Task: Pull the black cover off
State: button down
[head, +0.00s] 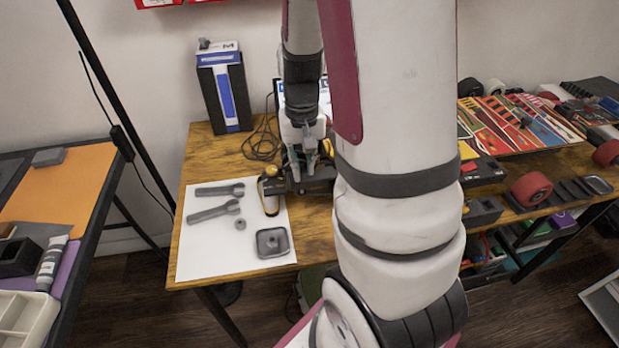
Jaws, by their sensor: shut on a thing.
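My gripper (305,168) points down at the back middle of the wooden table, with its fingers at a black object (318,184) that appears to be the black cover. The fingers look closed on it. The right part of this object is hidden behind my arm. I cannot tell whether it sits on something or is lifted.
A white sheet (215,262) on the wooden table (205,145) holds grey wrenches (215,211), a small nut (240,224) and a dark square tray (272,242). A yellow-black tool (270,192) lies beside my gripper. A black-blue box (224,90) stands behind. Skateboard decks (520,120) lie right.

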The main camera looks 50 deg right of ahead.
jog(key=shift+r+p, duration=1.95)
jog(key=shift+r, duration=0.5)
notch_tip(320, 180, up, 7)
jog(key=p, duration=0.5)
